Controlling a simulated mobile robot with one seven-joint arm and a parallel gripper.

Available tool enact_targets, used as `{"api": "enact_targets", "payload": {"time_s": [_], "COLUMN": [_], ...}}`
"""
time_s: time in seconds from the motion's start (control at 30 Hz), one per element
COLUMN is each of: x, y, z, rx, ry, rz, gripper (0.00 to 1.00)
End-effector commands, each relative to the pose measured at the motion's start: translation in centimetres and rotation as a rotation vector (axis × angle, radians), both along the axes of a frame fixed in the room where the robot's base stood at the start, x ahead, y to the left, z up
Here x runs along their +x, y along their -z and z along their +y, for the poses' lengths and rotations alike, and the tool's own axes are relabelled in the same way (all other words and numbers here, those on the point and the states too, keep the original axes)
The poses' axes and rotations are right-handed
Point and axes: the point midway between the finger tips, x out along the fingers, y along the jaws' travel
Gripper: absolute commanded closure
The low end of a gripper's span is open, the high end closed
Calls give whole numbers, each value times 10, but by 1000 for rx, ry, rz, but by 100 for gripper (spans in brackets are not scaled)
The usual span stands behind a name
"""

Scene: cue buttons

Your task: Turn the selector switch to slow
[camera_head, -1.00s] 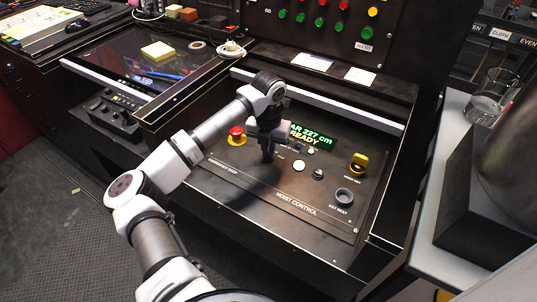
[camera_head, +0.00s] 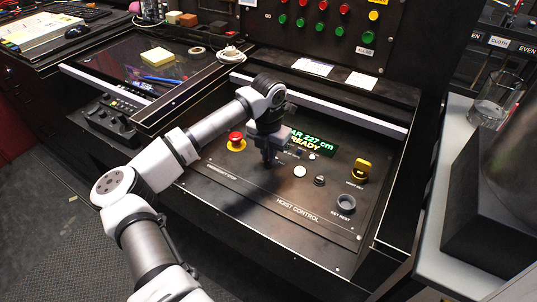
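The hoist control panel (camera_head: 250,194) is a black sloped plate with several controls. A small black knob (camera_head: 319,181), which may be the selector switch, sits right of a round white button (camera_head: 299,171). Its position and markings are too small to read. My gripper (camera_head: 269,162) points down over the panel, left of the white button and apart from the knob. It holds nothing that I can see. Its fingers are dark and close together, so I cannot tell whether they are open. My gripper and wrist hide part of the panel and the left of the green display (camera_head: 317,143).
A red emergency stop button (camera_head: 236,138) is left of my gripper. A raised silver-edged rail (camera_head: 360,121) runs behind. The panel's front is clear.

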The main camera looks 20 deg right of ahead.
Motion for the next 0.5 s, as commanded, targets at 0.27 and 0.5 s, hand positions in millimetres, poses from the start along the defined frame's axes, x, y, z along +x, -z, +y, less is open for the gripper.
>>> {"api": "enact_targets", "payload": {"time_s": [0.27, 0.5], "x": [0, 0], "y": [0, -5], "z": [0, 0], "rx": [2, 2], "ry": [-1, -1], "rz": [1, 0], "gripper": [70, 70]}}
